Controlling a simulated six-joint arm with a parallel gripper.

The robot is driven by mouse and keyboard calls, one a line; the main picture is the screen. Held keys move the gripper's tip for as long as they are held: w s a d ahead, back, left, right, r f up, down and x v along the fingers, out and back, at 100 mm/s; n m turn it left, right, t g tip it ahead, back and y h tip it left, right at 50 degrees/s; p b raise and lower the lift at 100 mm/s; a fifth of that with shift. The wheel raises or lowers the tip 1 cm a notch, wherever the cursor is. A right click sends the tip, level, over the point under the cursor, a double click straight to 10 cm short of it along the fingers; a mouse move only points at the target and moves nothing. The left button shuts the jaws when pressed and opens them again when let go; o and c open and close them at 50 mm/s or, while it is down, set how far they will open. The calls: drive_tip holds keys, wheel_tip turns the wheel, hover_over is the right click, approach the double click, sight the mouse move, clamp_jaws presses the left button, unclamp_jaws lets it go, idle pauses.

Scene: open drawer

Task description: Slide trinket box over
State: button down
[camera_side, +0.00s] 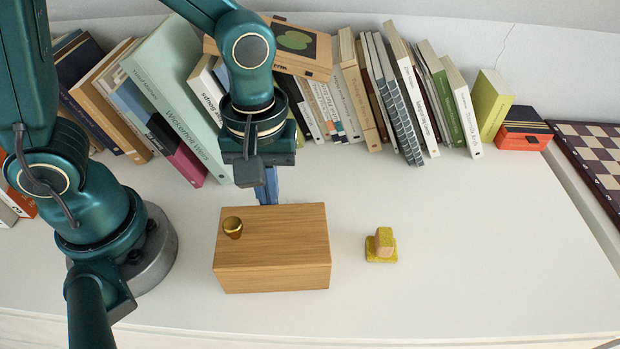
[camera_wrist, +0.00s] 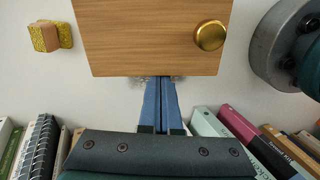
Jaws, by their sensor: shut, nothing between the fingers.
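The trinket box (camera_side: 290,245) is a light wooden box with a brass knob (camera_side: 232,227) on the left of its upper face. It sits on the white surface, in front of my gripper. In the wrist view the box (camera_wrist: 140,35) fills the upper middle, with the knob (camera_wrist: 209,35) at its right. My gripper (camera_side: 268,200) points down behind the box's far edge. Its blue fingers (camera_wrist: 161,82) are shut together with nothing between them, and their tips are right at that edge. I cannot tell whether they touch the box.
A small yellow and tan block-like object (camera_side: 381,245) stands to the right of the box. A long row of books (camera_side: 340,90) lines the back. An orange and black box (camera_side: 523,130) and a chessboard (camera_side: 598,160) are at the far right. The right-hand surface is mostly clear.

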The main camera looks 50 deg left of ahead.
sight(265, 220)
drive_tip(key=shift+s+d, duration=1.2)
drive_tip(key=shift+s, duration=0.05)
wheel_tip(265, 220, up, 10)
drive_tip(key=a+m+t, duration=0.5)
drive_tip(key=a+m, duration=0.4)
drive_tip(key=shift+s+a+r+t, duration=0.2)
drive_tip(key=shift+s+a+t, duration=0.1)
drive_tip(key=shift+s, duration=0.1)
